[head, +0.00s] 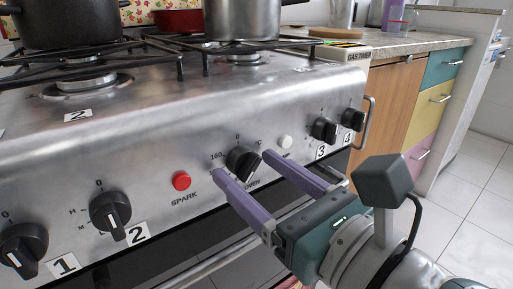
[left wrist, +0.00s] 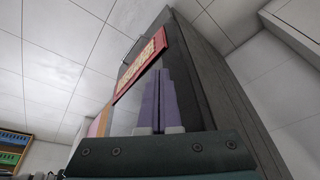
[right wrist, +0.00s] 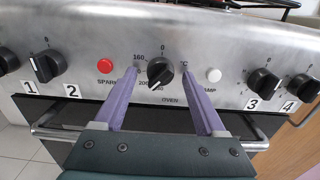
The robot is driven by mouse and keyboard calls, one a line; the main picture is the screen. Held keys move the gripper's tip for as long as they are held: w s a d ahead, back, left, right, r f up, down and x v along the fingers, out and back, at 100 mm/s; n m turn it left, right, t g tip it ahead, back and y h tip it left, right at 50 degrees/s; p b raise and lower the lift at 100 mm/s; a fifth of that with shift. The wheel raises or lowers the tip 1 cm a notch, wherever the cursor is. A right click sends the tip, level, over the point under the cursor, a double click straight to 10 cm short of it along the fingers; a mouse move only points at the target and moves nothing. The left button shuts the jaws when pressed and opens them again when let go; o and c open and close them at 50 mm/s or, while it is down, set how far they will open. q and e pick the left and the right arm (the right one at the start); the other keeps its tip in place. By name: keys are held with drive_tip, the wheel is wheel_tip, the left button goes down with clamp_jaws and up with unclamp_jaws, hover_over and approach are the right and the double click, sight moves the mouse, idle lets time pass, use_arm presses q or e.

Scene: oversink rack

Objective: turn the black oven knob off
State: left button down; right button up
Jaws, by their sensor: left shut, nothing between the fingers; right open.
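The black oven knob (head: 243,162) is on the steel front panel between the red spark button and a white button. In the right wrist view the oven knob (right wrist: 160,72) shows between my fingertips, its pointer mark turned to the lower left, away from the 0 above it. My right gripper (head: 241,164) is open, with its purple fingers on either side of the knob; I cannot tell whether they touch it. My left gripper (left wrist: 158,72) is shut and empty in the left wrist view, pointing up at a dark tall cabinet-like thing and the ceiling.
Burner knobs 1 (head: 22,250), 2 (head: 110,213), 3 (head: 324,130) and 4 (head: 352,119) flank the oven knob. The red spark button (head: 181,181) and white button (head: 286,142) are close by. An oven door handle (right wrist: 60,135) runs below. Pots stand on the hob above.

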clamp_jaws()
idle(0.4)
